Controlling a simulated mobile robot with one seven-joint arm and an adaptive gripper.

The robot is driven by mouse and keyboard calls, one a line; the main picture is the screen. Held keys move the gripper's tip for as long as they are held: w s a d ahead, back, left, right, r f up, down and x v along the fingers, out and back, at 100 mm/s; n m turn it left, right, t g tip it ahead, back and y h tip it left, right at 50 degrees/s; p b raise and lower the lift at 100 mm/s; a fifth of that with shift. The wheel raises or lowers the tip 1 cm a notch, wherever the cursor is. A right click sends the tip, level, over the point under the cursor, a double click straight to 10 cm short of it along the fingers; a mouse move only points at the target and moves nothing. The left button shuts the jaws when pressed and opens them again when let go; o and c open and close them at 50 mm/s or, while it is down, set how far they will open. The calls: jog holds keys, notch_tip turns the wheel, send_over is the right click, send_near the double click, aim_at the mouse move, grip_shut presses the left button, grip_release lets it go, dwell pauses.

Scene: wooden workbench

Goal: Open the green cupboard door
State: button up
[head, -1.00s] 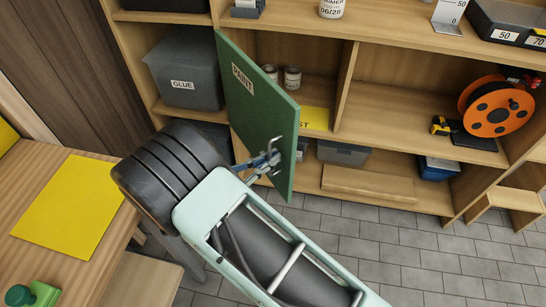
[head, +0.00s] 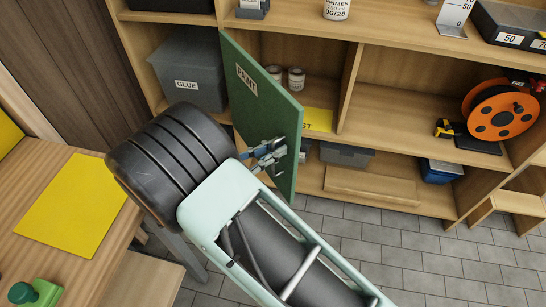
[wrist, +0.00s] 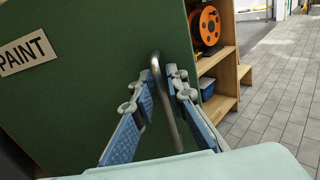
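The green cupboard door (head: 262,108), labelled PAINT, stands swung out from the shelf unit, and the compartment behind it shows. It also fills much of the wrist view (wrist: 95,95). Its grey metal bar handle (wrist: 167,103) runs between the two fingers of my gripper (wrist: 163,84). The fingers are spread, one on each side of the bar, with a small gap visible on both sides. In the head view my gripper (head: 268,152) is at the door's outer face near its free edge, and the handle is mostly hidden by the fingers.
Two cans (head: 285,77) and a yellow sheet (head: 318,119) sit in the compartment behind the door. A grey GLUE bin (head: 192,75) is left of the door. A workbench (head: 40,165) stands at the left. The tiled floor (head: 400,245) to the right is clear.

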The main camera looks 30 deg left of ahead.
aim_at(285, 127)
notch_tip(285, 127, up, 6)
jog(key=shift+c, duration=0.4)
